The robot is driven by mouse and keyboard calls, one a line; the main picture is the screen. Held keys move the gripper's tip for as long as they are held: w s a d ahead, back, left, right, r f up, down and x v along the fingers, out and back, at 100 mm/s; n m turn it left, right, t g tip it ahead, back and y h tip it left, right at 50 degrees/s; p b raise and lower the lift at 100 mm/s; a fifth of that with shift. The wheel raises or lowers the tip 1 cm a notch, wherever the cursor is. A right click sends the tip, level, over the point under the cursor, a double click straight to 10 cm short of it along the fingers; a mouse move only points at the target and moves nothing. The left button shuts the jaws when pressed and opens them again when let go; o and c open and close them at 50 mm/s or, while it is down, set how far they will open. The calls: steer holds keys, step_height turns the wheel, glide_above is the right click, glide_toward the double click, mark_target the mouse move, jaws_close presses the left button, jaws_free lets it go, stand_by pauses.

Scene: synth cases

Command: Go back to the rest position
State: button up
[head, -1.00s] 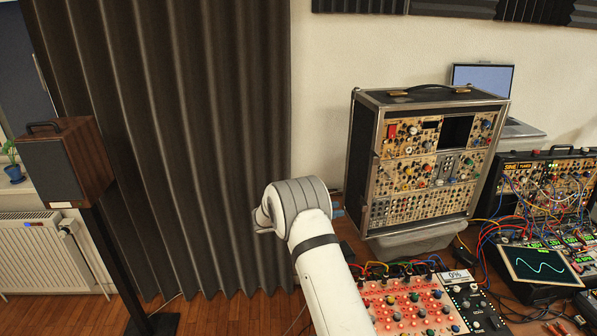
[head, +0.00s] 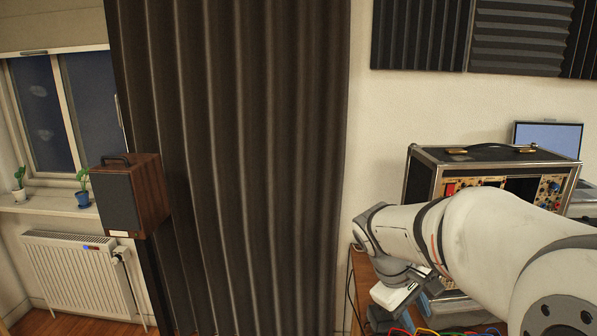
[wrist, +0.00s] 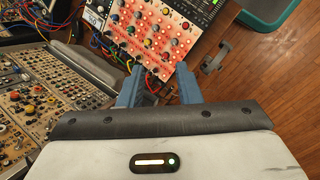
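My gripper (wrist: 160,87) shows in the wrist view with its two blue fingers apart and nothing between them. In the head view my gripper (head: 405,304) hangs low at the right, in front of the wall and below the bent wrist of my white arm. The arm reaches in from the right edge and hides much of the synth case (head: 478,154). In the wrist view a red panel with coloured knobs (wrist: 150,32) lies beyond the fingertips, and cables run near them. The contact between fingers and cables cannot be told.
A wooden speaker (head: 150,193) on a stand, a dark curtain (head: 235,150) and a radiator (head: 75,270) are at the left. A laptop (head: 547,138) stands behind the case. The wrist view shows a modular panel (wrist: 40,95) at left and open wooden floor (wrist: 275,85) at right.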

steer(key=s+a+m+t+y, duration=0.3)
steer(key=s+a+m+y, duration=0.2)
steer(key=s, duration=0.7)
steer(key=shift+a+f+m+t, duration=0.3)
steer(key=shift+a+m, duration=0.3)
steer(key=shift+a, duration=0.3)
